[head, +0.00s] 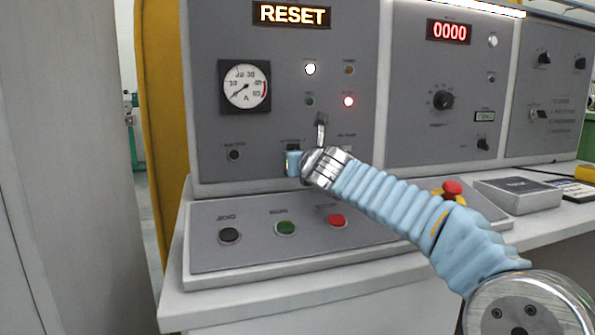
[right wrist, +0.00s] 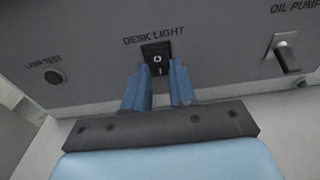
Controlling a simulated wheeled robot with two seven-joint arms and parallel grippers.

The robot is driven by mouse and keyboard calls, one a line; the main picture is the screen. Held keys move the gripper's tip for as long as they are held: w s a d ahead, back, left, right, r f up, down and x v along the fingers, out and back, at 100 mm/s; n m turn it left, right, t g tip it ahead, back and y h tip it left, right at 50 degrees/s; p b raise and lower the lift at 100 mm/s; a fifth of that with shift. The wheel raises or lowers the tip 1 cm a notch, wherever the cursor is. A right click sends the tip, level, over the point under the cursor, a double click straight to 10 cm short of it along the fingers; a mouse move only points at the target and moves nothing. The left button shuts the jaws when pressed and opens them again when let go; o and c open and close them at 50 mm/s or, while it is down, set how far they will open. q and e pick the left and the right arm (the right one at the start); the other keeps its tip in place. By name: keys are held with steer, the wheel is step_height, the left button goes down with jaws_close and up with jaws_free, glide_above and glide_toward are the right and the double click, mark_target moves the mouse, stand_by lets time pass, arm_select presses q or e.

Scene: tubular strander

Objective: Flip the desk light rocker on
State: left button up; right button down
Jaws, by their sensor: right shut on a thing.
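The desk light rocker (right wrist: 156,53) is a small black switch with white marks, under the DESK LIGHT label on the grey panel. My right gripper (right wrist: 158,72) is at it, with one blue finger on each side of the rocker's lower part, shut on it. In the head view my right gripper (head: 293,163) is against the lower part of the upright panel, and the rocker is mostly hidden behind it. I cannot tell which way the rocker is tipped. My left gripper is not in view.
The lamp test button (head: 234,155) is to the left. Below, a sloped panel carries the black jog (head: 229,235), green run (head: 286,228) and red stop (head: 336,221) buttons. A red mushroom button (head: 452,187) is farther right.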

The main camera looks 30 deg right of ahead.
mark_target(292, 137)
steer(key=c, duration=0.9)
jaws_free()
steer(key=r+p, duration=0.2)
steer(key=r, duration=0.1)
steer(key=r+p, duration=0.1)
steer(key=shift+s+a+r, duration=0.2)
steer(key=shift+s+r, duration=0.05)
steer(key=shift+r, duration=0.05)
steer(key=s+a+r, duration=0.2)
steer(key=s, duration=0.1)
steer(key=s+a+r+p, duration=0.1)
steer(key=s+a+r, duration=0.1)
steer(key=s+r, duration=0.1)
steer(key=s+a+r+p, duration=0.1)
steer(key=s+a+r, duration=0.2)
steer(key=s, duration=0.2)
steer(key=shift+s+r, duration=0.2)
steer(key=shift+s, duration=0.05)
